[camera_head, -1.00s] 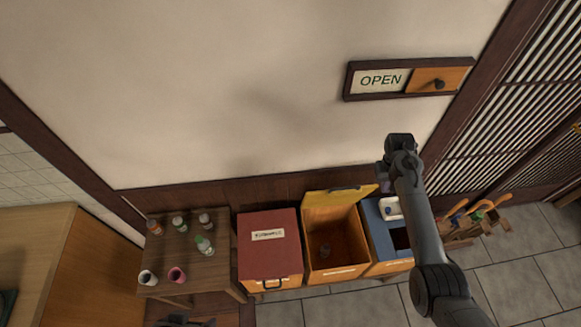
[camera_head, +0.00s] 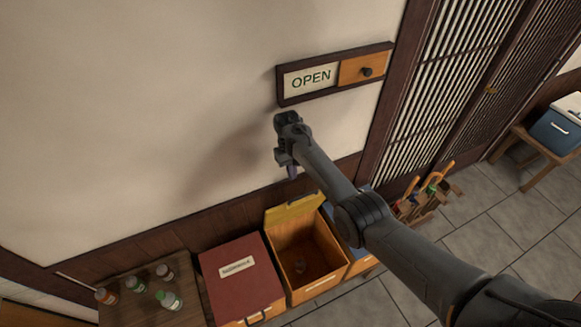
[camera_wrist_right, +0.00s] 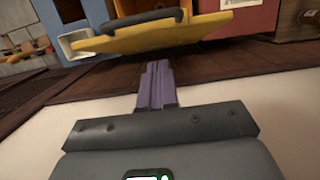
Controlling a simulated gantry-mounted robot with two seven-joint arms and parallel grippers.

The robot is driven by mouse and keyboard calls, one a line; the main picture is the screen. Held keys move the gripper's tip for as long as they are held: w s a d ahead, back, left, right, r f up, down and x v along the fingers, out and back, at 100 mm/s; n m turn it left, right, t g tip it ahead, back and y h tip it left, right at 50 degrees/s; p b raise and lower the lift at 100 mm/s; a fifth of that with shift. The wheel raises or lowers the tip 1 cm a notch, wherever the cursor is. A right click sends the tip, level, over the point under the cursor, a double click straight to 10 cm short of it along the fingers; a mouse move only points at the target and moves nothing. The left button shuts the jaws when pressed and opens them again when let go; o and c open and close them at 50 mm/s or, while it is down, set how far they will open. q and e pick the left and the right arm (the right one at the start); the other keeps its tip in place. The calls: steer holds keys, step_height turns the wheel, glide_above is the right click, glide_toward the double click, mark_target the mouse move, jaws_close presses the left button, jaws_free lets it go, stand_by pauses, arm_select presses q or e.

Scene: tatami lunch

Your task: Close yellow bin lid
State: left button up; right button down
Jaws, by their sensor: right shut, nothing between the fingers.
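The yellow bin (camera_head: 308,262) stands open against the wall, with something small and dark inside. Its yellow lid (camera_head: 291,211) is raised at the back, near the wall. In the right wrist view the lid (camera_wrist_right: 165,37) spans the upper middle, with a dark handle along its edge. My right gripper (camera_head: 292,173) is above and behind the lid, close to the wall. In the right wrist view its purple fingers (camera_wrist_right: 157,85) are together and empty, pointing toward the lid, with no clear contact. My left gripper is not in view.
A red-lidded bin (camera_head: 242,275) stands left of the yellow one, and a blue bin (camera_head: 358,262) right of it, partly behind my arm. A wooden table (camera_head: 130,312) with several bottles is at left. An OPEN sign (camera_head: 311,79) hangs on the wall above.

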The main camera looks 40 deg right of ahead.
steer(key=s+f+p, duration=0.1)
steer(key=s+f, duration=0.1)
steer(key=s+a+f+p, duration=0.1)
steer(key=f+p, duration=0.1)
steer(key=shift+s+p, duration=0.3)
steer(key=shift+s, duration=0.1)
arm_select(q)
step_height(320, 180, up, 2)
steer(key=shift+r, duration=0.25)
arm_select(e)
steer(key=shift+s, duration=0.1)
